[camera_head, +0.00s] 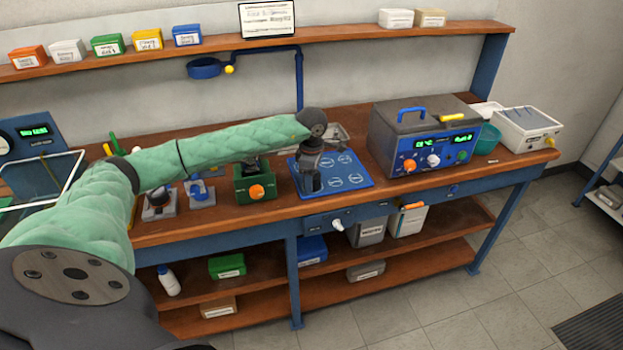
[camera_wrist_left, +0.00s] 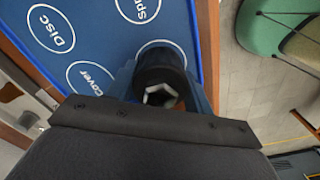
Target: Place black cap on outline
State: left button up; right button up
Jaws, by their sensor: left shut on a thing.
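My left gripper (camera_head: 310,186) comes down over the left part of a blue mat (camera_head: 352,168) on the workbench. In the left wrist view the gripper is shut on a black cap (camera_wrist_left: 160,72), a round black piece with a pale hex-shaped opening facing the camera. The cap is over a white circle outline (camera_wrist_left: 172,44) on the mat and covers much of it. I cannot tell whether the cap touches the mat. Other outlines marked Disc (camera_wrist_left: 52,30) and Cover (camera_wrist_left: 90,78) are empty. My right gripper is not in view.
A grey test box (camera_head: 425,135) with a blue handle stands right of the mat. A green fixture (camera_head: 255,184) with an orange knob stands left of it. White bins (camera_head: 527,128) are at the bench's right end. A shelf (camera_head: 390,32) with small boxes runs behind.

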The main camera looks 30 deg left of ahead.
pick_arm(q)
jog(key=o, duration=0.7)
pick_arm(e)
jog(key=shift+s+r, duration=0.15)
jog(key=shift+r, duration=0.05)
